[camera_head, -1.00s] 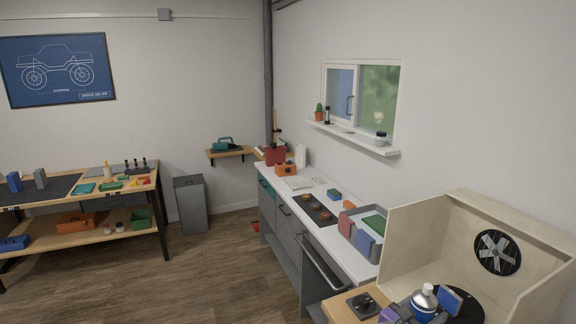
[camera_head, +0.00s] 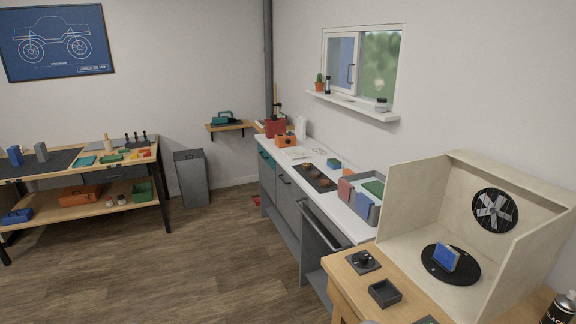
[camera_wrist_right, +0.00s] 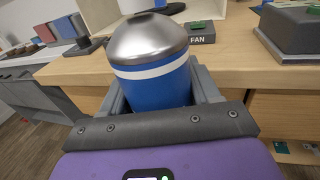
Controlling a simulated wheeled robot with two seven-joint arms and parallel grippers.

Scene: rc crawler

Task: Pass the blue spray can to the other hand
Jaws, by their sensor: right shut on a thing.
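The blue spray can (camera_wrist_right: 155,88) has a silver domed top and a white band. It fills the middle of the right wrist view, between the grey fingers of my right gripper (camera_wrist_right: 160,92), which is shut on it. The can's lower part is hidden by the gripper's body. It is held in front of a wooden bench edge. Neither the can nor the right gripper shows clearly in the head view. My left gripper is in no view.
A plywood spray booth (camera_head: 413,200) with a fan stands on the wooden bench (camera_head: 343,276). A blue panel (camera_head: 446,258) sits on its black turntable (camera_head: 470,273). A small dark tray (camera_head: 384,293) and a black-labelled can (camera_head: 561,307) are near. Floor at left centre is clear.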

